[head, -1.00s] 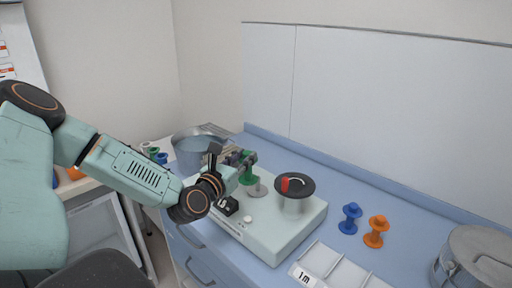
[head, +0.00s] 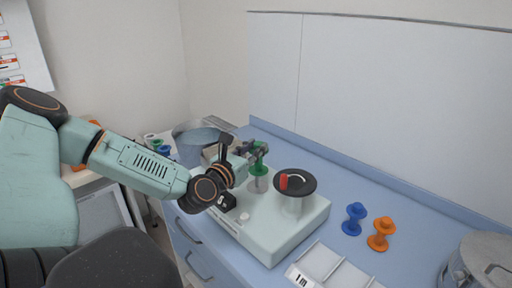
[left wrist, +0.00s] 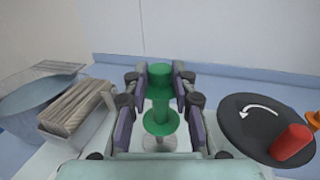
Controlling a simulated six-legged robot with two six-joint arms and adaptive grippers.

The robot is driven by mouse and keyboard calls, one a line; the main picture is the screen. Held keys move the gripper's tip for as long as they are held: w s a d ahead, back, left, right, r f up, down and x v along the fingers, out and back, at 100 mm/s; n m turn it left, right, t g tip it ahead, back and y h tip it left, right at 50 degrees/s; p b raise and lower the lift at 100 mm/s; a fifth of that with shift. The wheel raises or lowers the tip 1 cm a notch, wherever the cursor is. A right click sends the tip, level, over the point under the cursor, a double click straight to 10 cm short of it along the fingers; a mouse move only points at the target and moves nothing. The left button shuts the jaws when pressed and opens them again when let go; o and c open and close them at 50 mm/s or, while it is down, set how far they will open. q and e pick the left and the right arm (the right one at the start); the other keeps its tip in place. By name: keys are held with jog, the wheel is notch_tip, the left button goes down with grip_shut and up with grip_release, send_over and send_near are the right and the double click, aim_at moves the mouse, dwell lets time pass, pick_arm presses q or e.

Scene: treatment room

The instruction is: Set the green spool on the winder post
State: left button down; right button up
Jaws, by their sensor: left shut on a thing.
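My left gripper (head: 254,151) is shut on the green spool (head: 260,170) and holds it upright. In the left wrist view the spool (left wrist: 160,121) sits between the two finger pads, its top and lower flange showing. The winder post (head: 258,185) is a short grey piece on the pale green winder (head: 282,233). The spool is right over the post in the head view. In the left wrist view a grey round base (left wrist: 166,142) shows just beneath the spool. I cannot tell whether the spool touches the post. My right gripper is not in view.
A black crank disc (head: 296,181) with a red knob stands close right of the spool. A blue spool (head: 354,219) and an orange spool (head: 381,234) stand on the blue counter at right. A metal basin (head: 188,151) is behind left, a lidded pot (head: 474,262) far right.

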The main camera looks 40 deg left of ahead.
aim_at(253, 173)
pick_arm(q)
jog(key=f+b, duration=0.2)
jog(key=f, duration=0.1)
jog(key=f+b, duration=0.1)
jog(key=shift+w+a+f, duration=0.15)
jog(key=shift+w+a, duration=0.05)
jog(key=shift+a, duration=0.05)
jog(key=shift+s+d+f+b, duration=0.1)
jog(key=shift+d+f+b, duration=0.1)
jog(key=shift+b, duration=0.1)
jog(key=shift+a+f, duration=0.1)
jog(key=shift+a, duration=0.25)
jog(key=shift+d, duration=0.25)
jog(key=shift+a, duration=0.25)
jog(key=shift+d, duration=0.15)
jog(key=shift+f+b, duration=0.55)
jog(key=shift+b, duration=0.1)
dwell(0.3)
